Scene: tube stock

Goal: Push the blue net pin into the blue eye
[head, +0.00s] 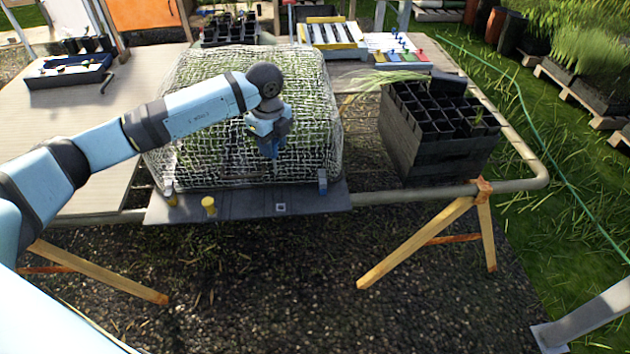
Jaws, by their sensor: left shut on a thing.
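My left gripper (269,152) is in front of the net-covered mound (215,90), above the dark front strip (245,203). It is shut on a small dark-blue thing, most likely the blue net pin, largely hidden by the fingers. A small blue upright piece (323,182), perhaps the blue eye, stands at the right end of the strip. The gripper is to the left of that piece, higher in the picture and apart from it. Any hole in it is too small to make out. My right gripper is not in view.
A black pot crate (437,145) stands right. A board with coloured squares (402,57) and a striped yellow-white rack (331,35) are behind.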

